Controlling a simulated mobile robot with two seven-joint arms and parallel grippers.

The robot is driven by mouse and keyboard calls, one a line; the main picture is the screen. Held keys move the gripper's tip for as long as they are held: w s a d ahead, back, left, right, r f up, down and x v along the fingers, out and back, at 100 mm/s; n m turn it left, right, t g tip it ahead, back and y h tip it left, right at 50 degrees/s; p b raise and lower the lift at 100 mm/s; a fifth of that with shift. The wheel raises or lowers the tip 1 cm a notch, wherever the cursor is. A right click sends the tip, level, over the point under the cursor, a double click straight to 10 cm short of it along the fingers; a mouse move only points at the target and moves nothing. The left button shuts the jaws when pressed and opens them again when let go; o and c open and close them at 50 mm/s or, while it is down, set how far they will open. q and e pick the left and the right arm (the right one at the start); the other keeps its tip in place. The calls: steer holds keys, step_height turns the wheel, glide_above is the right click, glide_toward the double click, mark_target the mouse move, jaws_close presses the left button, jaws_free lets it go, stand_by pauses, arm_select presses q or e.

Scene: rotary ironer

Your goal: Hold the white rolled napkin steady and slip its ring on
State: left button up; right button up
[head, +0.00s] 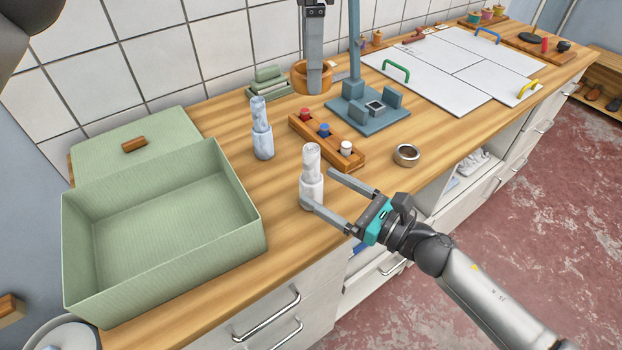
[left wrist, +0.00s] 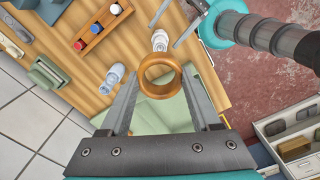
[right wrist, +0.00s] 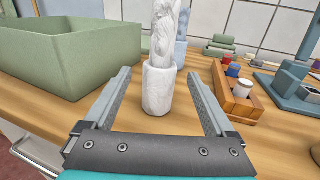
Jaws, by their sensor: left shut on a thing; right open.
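The white rolled napkin (head: 311,160) stands upright in a white holder (head: 312,190) near the counter's front edge. It also shows in the right wrist view (right wrist: 164,30) and left wrist view (left wrist: 160,36). The ring also shows in the head view (head: 298,78), apart from the napkin.
A bluish rolled napkin (head: 261,130) stands behind left. A green open box (head: 160,235) fills the left. A wooden rack (head: 300,128) with coloured pegs, a blue-grey stand (head: 367,118) and a silver ring (head: 407,155) lie to the right. White boards (head: 455,65) lie beyond.

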mark_target(321, 187)
steer(key=shift+x, duration=2.15)
jaws_close()
arm_select(q)
step_height(321, 187, down, 7)
steer(key=shift+r, duration=0.2)
